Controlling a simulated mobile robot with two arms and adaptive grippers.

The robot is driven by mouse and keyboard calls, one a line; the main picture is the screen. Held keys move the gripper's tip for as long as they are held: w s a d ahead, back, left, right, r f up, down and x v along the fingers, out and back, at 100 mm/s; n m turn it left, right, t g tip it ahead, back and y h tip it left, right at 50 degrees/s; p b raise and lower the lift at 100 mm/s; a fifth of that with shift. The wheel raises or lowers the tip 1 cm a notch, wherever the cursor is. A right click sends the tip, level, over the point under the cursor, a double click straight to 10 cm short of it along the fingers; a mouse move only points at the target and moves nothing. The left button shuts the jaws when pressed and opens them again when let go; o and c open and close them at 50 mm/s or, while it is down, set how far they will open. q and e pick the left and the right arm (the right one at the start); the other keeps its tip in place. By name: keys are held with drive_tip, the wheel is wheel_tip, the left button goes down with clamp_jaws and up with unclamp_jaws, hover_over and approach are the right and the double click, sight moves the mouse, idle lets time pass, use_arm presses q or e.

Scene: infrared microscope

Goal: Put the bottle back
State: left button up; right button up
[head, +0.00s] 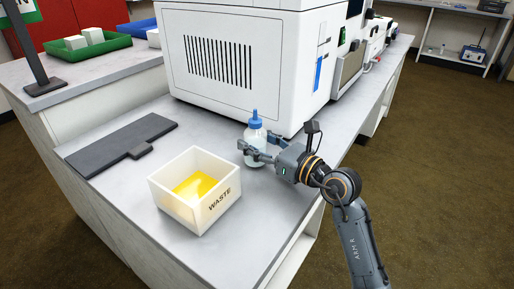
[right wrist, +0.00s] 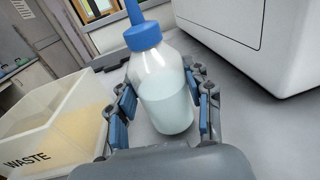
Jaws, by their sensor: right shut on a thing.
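A clear bottle (head: 255,136) with a blue cap and nozzle stands upright on the grey bench top, between the waste box and the white machine. It also shows in the right wrist view (right wrist: 163,88), about half full of pale liquid. My right gripper (head: 256,151) is shut on the bottle's body, with blue-padded fingers on both sides of it in the right wrist view. The bottle's base looks to be at the bench surface, but I cannot tell if it touches. My left gripper is not in view.
A white waste box (head: 222,206) with yellow contents stands left of the bottle. A large white machine (head: 240,60) stands behind it. A flat dark grey plate (head: 122,143) lies at the left. The bench's front right corner is clear.

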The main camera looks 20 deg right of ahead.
drive_tip(key=shift+f, duration=0.3)
drive_tip(key=shift+f, duration=0.2)
drive_tip(key=o, duration=1.4)
drive_tip(key=shift+r, duration=0.1)
